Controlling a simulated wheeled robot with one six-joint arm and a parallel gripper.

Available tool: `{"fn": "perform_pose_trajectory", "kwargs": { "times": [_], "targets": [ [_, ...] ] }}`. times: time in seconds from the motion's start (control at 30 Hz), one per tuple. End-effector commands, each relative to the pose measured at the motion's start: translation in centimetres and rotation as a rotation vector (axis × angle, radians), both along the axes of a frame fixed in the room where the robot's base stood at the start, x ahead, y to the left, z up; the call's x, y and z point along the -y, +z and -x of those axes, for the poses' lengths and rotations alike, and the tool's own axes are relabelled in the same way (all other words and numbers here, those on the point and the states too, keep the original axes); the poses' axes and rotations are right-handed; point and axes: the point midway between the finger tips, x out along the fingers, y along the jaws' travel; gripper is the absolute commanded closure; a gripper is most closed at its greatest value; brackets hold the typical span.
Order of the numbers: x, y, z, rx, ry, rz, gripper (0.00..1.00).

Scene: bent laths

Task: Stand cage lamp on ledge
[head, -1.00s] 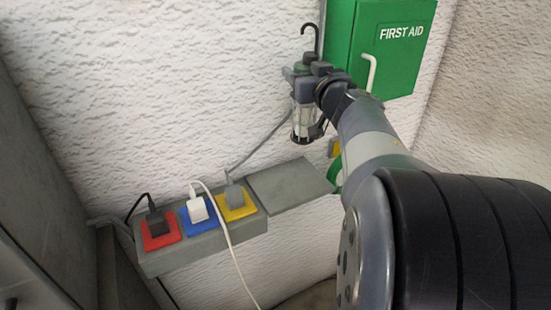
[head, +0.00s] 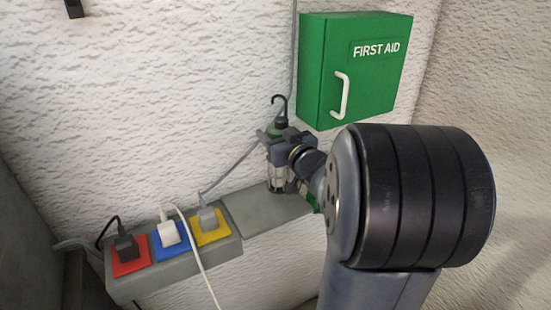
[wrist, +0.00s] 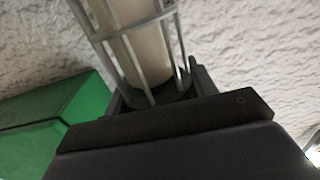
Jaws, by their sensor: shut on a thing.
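The cage lamp (head: 278,177) hangs upright in my gripper (head: 276,142), with its black hook on top and its clear caged tube below. My gripper is shut on the lamp's upper body. The lamp's lower end shows against the grey ledge (head: 258,213), near its back right part; I cannot tell whether it touches. In the wrist view the lamp's bars and pale tube (wrist: 145,50) rise from the dark jaws. My arm hides the ledge's right end.
A grey socket strip (head: 178,270) with red, blue and yellow sockets and plugged-in cords adjoins the ledge on the left. A green first aid box (head: 325,75) hangs on the wall above right. A grey cable runs up the wall behind the lamp.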

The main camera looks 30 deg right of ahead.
Motion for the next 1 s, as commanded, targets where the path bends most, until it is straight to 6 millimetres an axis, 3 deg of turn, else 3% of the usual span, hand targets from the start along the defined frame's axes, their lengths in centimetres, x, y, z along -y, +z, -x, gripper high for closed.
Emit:
{"fn": "perform_pose_trajectory", "kwargs": {
  "times": [0.33, 0.8, 0.83, 1.0],
  "targets": [
    [0.0, -3.9, 0.0, 0.002, 0.000, -0.002, 1.00],
    [0.0, -4.8, 0.0, 0.004, 0.000, 0.001, 1.00],
    [0.0, -4.7, 0.0, 0.001, -0.001, 0.001, 0.44],
    [0.0, -4.7, 0.0, 0.000, -0.001, 0.000, 0.30]
  ]
}}
